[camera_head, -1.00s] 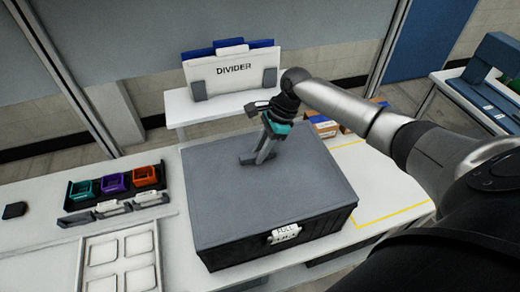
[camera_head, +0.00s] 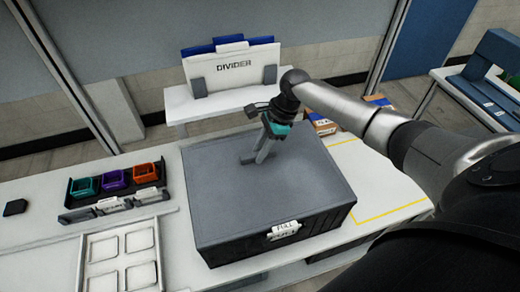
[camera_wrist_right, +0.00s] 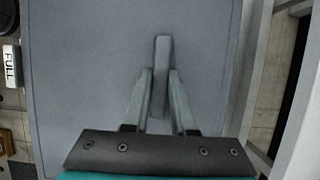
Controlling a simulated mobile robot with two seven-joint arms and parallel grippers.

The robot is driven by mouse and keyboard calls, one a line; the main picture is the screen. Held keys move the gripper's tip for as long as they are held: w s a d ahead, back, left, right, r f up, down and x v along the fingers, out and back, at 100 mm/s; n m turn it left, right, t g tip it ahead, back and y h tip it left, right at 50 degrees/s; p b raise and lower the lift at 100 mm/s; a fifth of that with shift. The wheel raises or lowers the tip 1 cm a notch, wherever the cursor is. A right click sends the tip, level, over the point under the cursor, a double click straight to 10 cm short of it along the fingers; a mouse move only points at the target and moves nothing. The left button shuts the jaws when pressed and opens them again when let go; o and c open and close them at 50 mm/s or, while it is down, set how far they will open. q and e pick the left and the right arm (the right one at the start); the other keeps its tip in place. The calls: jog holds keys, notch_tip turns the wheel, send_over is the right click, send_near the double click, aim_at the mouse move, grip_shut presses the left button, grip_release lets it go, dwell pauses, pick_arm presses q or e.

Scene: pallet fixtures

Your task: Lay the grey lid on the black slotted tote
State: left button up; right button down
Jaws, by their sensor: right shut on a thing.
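The grey lid (camera_head: 300,180) lies flat over the top of the black tote (camera_head: 240,245), its edges roughly in line with the tote's walls. A white FULL label (camera_head: 284,230) is on the tote's front. My right gripper (camera_head: 260,154) comes down on the lid's upright handle, left of and behind the lid's middle. In the right wrist view my right gripper (camera_wrist_right: 160,80) has a finger on either side of the grey handle (camera_wrist_right: 161,50) and is shut on it. The tote's inside is hidden. My left gripper is not in view.
A DIVIDER holder (camera_head: 232,72) stands on a white shelf behind. A black rack (camera_head: 73,196) with teal, purple and orange bins is at left, above a white compartment tray (camera_head: 137,240). Small cartons (camera_head: 320,122) stand behind right. A yellow-lined area (camera_head: 385,185) beside the tote is clear.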

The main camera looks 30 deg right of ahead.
jog(key=c, duration=0.7)
grip_release()
jog(key=shift+o, duration=0.2)
jog(key=v, duration=1.5)
jog(key=shift+r, duration=0.1)
